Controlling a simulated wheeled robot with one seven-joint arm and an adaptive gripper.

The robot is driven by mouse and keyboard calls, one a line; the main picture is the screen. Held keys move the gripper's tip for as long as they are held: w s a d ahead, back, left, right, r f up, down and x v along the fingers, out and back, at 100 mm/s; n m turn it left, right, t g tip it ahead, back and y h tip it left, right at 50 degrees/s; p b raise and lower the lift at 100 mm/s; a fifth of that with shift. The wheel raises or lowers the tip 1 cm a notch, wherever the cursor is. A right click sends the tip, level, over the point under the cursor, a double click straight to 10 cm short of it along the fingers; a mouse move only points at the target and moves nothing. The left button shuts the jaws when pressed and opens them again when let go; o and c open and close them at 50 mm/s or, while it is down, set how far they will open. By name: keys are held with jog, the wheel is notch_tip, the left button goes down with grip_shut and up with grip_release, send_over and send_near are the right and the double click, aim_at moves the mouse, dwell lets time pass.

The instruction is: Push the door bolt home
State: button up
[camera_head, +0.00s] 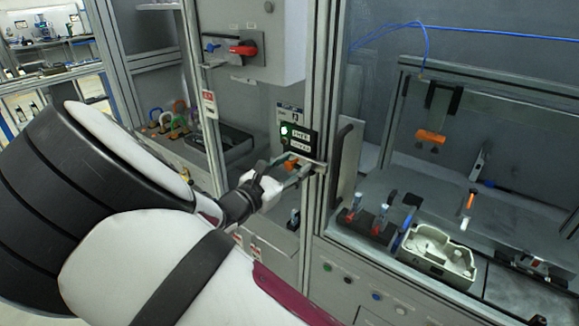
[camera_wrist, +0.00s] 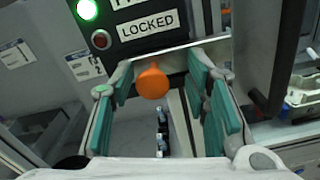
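The door bolt's orange knob (camera_wrist: 153,83) sits just below a black indicator panel (camera_wrist: 135,28) in the wrist view. In the head view the orange knob (camera_head: 290,165) shows beside the door post. My gripper (camera_head: 301,168) reaches to it from the left. In the wrist view my gripper (camera_wrist: 161,70) is open, with teal finger pads on either side of the knob and visible gaps. The panel's upper lamp (camera_wrist: 87,10) glows green; its label is cut off. The lower lamp (camera_wrist: 101,40), beside "LOCKED", is dull red. The bolt's shaft is not clearly visible.
A metal door post (camera_head: 318,110) and a dark vertical handle (camera_head: 346,162) stand close right of my gripper. A pale housing (camera_head: 436,254) and tools lie on the bench to the right. A red-handled switch (camera_head: 243,49) is on the cabinet above.

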jog(key=shift+a, duration=0.1)
jog(key=v, duration=1.2)
jog(key=s+d+r+m+g+y, duration=0.1)
jog(key=s+d+r+m+g, duration=0.15)
jog(key=d+m+g, duration=0.55)
jog(key=s+d+r+m+g+y, duration=0.1)
jog(key=s+d+m+g, duration=0.25)
jog(key=d, duration=0.85)
jog(key=s+d+r+m+t+y, duration=0.1)
jog(key=s+d+r+m+y, duration=0.1)
jog(key=s+r+m+y, duration=0.2)
jog(key=s+d+r+m+t+y, duration=0.2)
jog(key=s+r+m+y, duration=0.3)
jog(key=s+m, duration=0.5)
jog(key=shift+s+d+r, duration=0.45)
jog(key=shift+s+d, duration=0.35)
jog(key=shift+s, duration=0.85)
